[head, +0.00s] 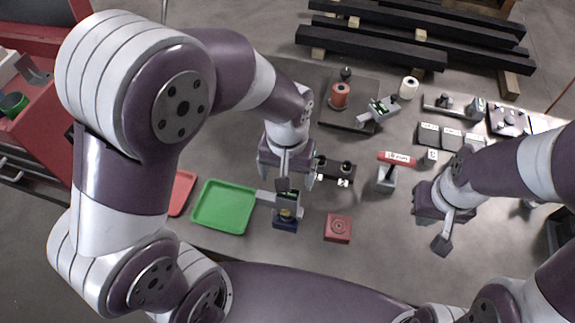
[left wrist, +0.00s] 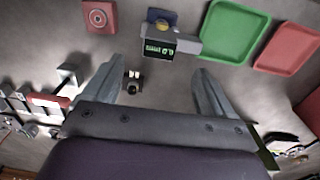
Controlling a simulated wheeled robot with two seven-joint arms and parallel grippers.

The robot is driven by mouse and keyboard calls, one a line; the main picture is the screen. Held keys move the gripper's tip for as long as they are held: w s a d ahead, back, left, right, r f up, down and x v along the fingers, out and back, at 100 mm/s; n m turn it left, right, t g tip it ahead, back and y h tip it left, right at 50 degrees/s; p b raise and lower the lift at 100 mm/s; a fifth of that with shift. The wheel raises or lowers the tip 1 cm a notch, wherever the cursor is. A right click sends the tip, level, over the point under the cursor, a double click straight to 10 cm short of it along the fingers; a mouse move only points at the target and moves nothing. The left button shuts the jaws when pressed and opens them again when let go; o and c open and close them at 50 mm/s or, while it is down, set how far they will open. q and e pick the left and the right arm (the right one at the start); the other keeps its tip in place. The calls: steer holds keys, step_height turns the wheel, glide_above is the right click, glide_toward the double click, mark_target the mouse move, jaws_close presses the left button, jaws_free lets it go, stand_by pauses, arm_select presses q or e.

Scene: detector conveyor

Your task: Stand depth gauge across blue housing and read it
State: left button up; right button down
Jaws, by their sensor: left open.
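The blue housing (head: 284,224), with a yellow part in it, stands on the table right of the green tray. It also shows in the left wrist view (left wrist: 163,15). The grey depth gauge (head: 289,201) is at the housing's far side, its bar reaching left toward the tray; whether it rests fully across the rim is unclear. Its lit green display (left wrist: 158,47) shows upside down in the left wrist view, digits too small to read surely. My left gripper (left wrist: 155,72) is open and empty, just beyond the gauge. My right gripper (head: 443,238) hangs at the right, seen edge-on.
The green tray (head: 198,221) and a red tray (head: 180,191) lie left. A red square block (head: 338,227) sits right of the housing. A dark block with pegs (head: 338,171) is near my left gripper. Another instrument (head: 379,109) and a red-handled tool (head: 396,158) stand farther back.

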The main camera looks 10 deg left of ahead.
arm_select(q)
steer(key=s+a+f+t+b, duration=0.1)
steer(key=s+a+f+b, duration=0.2)
steer(key=a, duration=0.6)
steer(key=shift+f+b, duration=0.35)
steer(key=shift+b, duration=0.2)
steer(key=shift+s+d, duration=0.1)
steer(key=shift+s, duration=0.05)
stand_by(2.1)
